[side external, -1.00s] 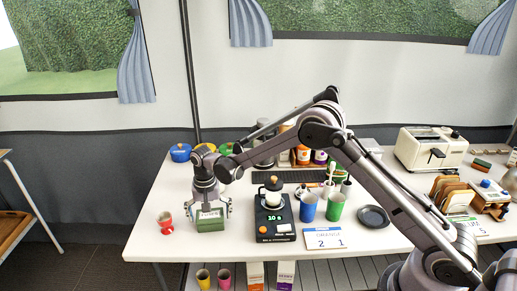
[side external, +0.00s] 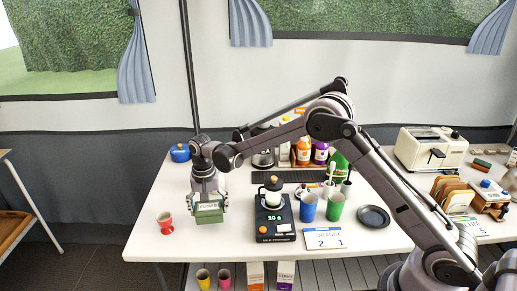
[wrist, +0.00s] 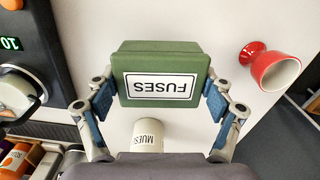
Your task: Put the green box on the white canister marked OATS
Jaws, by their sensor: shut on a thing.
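The green box (side external: 209,217), labelled FUSES, is held in my gripper (side external: 208,204) at the left front of the table. In the wrist view the box (wrist: 160,55) sits between the two blue-padded fingers of my gripper (wrist: 160,100), one against each side. The box looks level; whether its base is clear of the table is hard to tell. A white canister (wrist: 148,136) in the wrist view has a partly covered label starting MUES. I cannot make out any canister marked OATS; my arm covers part of the table's back left.
A red cup (side external: 166,222) stands left of the box, and a black scale (side external: 275,218) carrying a pot stands right of it. Blue (side external: 308,207) and green (side external: 335,206) cups are farther right. Bottles (side external: 303,152) and a blue pot (side external: 180,153) stand behind.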

